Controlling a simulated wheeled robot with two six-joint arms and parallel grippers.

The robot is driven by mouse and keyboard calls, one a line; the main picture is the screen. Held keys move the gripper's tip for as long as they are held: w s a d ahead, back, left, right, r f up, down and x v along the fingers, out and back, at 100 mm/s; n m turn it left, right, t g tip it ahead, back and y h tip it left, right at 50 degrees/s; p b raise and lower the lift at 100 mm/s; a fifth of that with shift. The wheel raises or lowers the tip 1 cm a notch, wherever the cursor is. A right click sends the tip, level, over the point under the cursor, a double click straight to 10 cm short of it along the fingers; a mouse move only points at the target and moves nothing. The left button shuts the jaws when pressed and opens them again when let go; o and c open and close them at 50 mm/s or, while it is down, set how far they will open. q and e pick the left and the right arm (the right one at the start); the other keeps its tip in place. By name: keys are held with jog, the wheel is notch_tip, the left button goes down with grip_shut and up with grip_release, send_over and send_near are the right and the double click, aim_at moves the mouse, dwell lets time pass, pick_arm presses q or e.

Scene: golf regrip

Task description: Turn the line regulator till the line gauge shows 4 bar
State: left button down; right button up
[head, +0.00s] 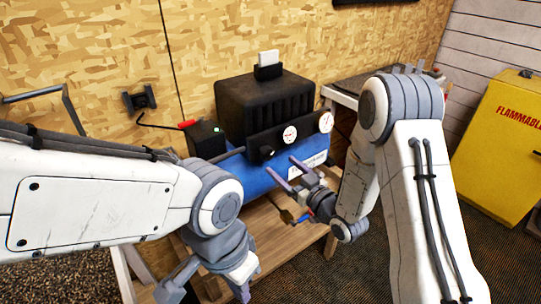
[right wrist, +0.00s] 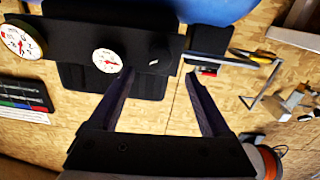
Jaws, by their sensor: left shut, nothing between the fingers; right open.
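The compressor has a black panel (head: 285,135) above its blue tank (head: 255,180). A round black knob, which looks like the line regulator (head: 266,152), sits on the panel; it shows in the right wrist view (right wrist: 157,58) with a small white mark. Beside it is a smaller gauge (head: 290,134), also in the right wrist view (right wrist: 107,60); a larger gauge (head: 326,122) is further right. Their readings are too small to tell. My right gripper (head: 280,165) is open and empty in front of the panel, its fingers pointing towards the knob. My left gripper (head: 242,291) is shut, low in front.
A yellow cabinet (head: 505,150) stands at the right.

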aim_at(270, 155)
jog(key=p+x, duration=0.1)
jog(key=x, duration=0.6)
grip_shut()
